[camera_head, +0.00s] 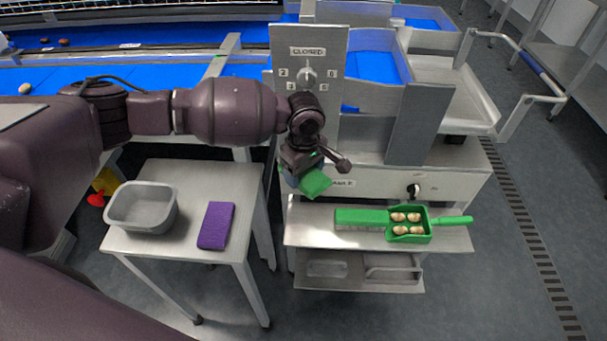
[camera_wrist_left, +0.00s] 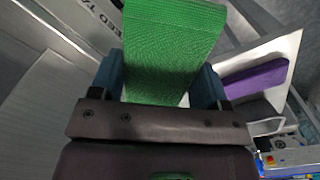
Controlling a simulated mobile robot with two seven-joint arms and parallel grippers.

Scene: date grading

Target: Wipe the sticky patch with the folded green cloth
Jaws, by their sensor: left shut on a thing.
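My left gripper (camera_head: 303,172) is shut on the folded green cloth (camera_head: 315,183), in front of the steel machine's front panel and above the left end of its shelf. In the left wrist view the cloth (camera_wrist_left: 172,45) sits between the two blue fingers of the gripper (camera_wrist_left: 158,80) and sticks out beyond them. I cannot tell whether the cloth touches any surface. I cannot make out the sticky patch in either view. My right gripper is not in view.
The machine's shelf (camera_head: 310,236) holds a green brush (camera_head: 362,217) and a green scoop (camera_head: 448,221) with several dates. A side table (camera_head: 180,250) at left carries a grey tub (camera_head: 160,220) and a purple sponge (camera_head: 216,226). The shelf's left end looks clear.

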